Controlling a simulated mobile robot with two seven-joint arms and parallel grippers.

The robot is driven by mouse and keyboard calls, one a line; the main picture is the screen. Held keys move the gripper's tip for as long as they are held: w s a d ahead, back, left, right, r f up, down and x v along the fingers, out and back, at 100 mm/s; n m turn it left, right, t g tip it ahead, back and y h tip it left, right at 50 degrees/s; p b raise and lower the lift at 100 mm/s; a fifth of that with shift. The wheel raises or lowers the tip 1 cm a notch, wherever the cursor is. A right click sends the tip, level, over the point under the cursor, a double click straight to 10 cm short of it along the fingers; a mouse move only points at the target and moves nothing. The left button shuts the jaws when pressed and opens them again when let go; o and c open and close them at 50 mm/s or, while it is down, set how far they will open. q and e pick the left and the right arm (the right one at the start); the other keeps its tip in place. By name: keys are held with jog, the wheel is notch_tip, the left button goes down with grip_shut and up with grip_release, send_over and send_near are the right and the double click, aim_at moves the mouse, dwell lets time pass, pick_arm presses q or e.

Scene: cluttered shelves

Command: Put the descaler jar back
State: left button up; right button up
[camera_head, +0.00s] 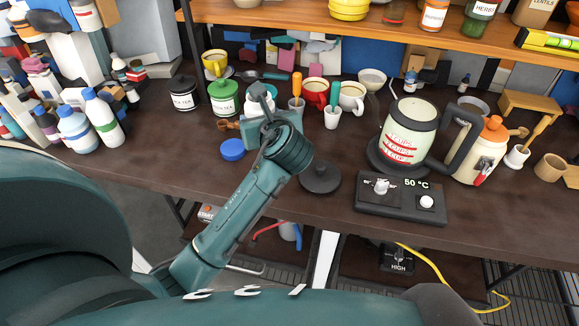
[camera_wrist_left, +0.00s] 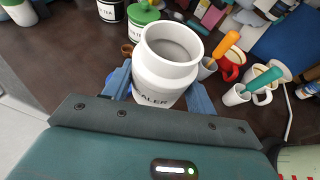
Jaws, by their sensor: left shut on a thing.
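The descaler jar (camera_wrist_left: 166,76) is white, round and open at the top, with dark lettering ending in "ALER" low on its side. My left gripper (camera_wrist_left: 160,92) is shut on it, with one blue finger on each side. In the head view my left gripper (camera_head: 268,125) is over the counter, and only a little of the white jar (camera_head: 258,104) shows behind it. I cannot tell whether the jar touches the counter. A blue lid (camera_head: 232,149) lies left of the gripper. My right gripper is not in view.
A black tea canister (camera_head: 183,94) and a green tea canister (camera_head: 223,97) stand left of the jar. White cups with orange and teal handles (camera_head: 297,95) and a red mug (camera_head: 316,92) stand to its right. A dark lid (camera_head: 320,177) and a kettle (camera_head: 409,130) are farther right.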

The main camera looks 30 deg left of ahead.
pick_arm(q)
jog(key=shift+w+d+f, duration=0.15)
jog(key=shift+d+f, duration=0.05)
jog(key=shift+f, duration=0.1)
notch_tip(320, 180, down, 6)
jog(key=shift+r+b, duration=0.25)
jog(key=shift+b, duration=0.3)
notch_tip(320, 180, down, 4)
jog(key=shift+r+b, duration=0.2)
jog(key=shift+b, duration=0.15)
jog(key=shift+f, duration=0.3)
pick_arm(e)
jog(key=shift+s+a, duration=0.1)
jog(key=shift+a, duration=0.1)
pick_arm(q)
jog(key=shift+f, duration=0.1)
jog(key=o, duration=1.1)
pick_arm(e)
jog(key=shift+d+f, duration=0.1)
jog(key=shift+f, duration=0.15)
